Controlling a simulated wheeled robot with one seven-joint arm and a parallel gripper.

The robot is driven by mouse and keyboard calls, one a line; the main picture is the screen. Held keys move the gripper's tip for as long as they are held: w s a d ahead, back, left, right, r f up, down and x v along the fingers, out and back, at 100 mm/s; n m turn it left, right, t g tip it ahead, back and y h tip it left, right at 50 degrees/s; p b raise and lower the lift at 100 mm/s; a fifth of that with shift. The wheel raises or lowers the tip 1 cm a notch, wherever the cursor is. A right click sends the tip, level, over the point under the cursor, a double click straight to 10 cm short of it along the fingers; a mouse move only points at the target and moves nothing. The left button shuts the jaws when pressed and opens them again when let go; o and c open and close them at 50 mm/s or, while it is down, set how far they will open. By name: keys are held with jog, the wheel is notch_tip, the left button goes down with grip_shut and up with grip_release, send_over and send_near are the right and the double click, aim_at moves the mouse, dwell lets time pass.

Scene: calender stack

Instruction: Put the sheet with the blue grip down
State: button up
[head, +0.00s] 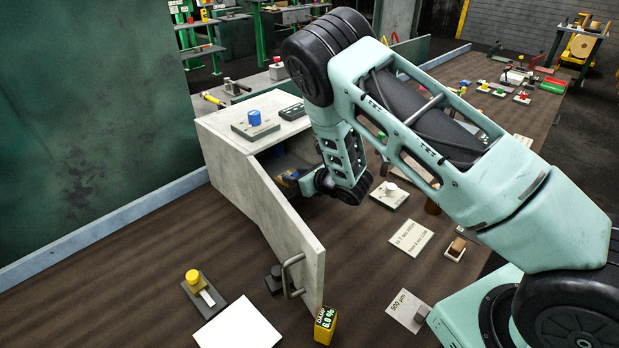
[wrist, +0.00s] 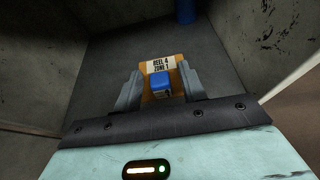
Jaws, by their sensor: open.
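The sheet (wrist: 150,96) is orange-brown with a white label reading "REEL 4 ZONE 1". It lies on the dark floor inside the grey cabinet (head: 230,165). Its blue grip (wrist: 161,84) shows in the wrist view between the two fingers of my gripper (wrist: 160,78). The fingers stand open, one on each side of the grip; I cannot tell whether either touches it. In the head view my gripper reaches into the cabinet and is mostly hidden by the door and my arm.
The cabinet door (head: 285,235) stands open toward the front. A blue cylinder (wrist: 185,10) stands deeper in the cabinet. On the bench are a white sheet (head: 240,325), a yellow-knobbed block (head: 194,279), a yellow damp meter (head: 325,325) and a card marked 500 µm (head: 403,308).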

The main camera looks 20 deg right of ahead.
jog(key=b+v, duration=0.3)
jog(key=v, duration=0.8)
jog(key=shift+s+d+r, duration=0.1)
jog(key=shift+s+d, duration=0.05)
jog(key=shift+s, duration=0.05)
